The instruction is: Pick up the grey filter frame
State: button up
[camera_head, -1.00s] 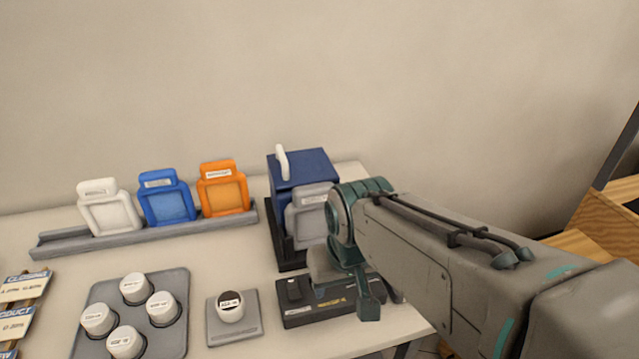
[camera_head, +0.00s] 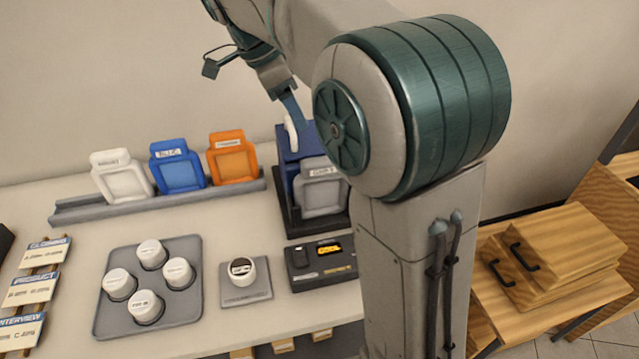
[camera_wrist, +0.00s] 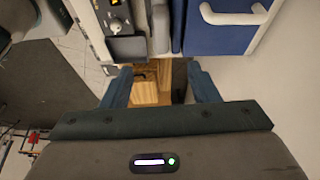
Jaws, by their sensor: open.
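The grey filter frame (camera_head: 322,190) stands upright against the front of a dark blue box (camera_head: 287,168) in the head view. Its right side is close to my arm's large joint. In the wrist view the blue box (camera_wrist: 212,32) fills the top right, and narrow grey edges beside it may be the frame seen from above. My gripper (camera_wrist: 163,84) is open and empty, with both fingers showing apart in the wrist view. In the head view my gripper (camera_head: 290,103) is above the box, near its white handle (camera_head: 291,134), partly hidden by my arm.
White, blue and orange frames (camera_head: 231,158) stand in a grey rack (camera_head: 75,214) at the left. A black device (camera_head: 318,263), a small pad (camera_head: 235,292) with one knob and a tray (camera_head: 191,314) with several white knobs lie in front. A wooden crate (camera_head: 560,245) is at the right.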

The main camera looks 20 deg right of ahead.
jog(key=shift+m, duration=0.3)
jog(key=x, duration=0.8)
jog(key=shift+w+f, duration=0.1)
jog(key=shift+w, duration=0.05)
jog(key=shift+p+x, duration=0.55)
jog(key=shift+x, duration=2.05)
grip_shut()
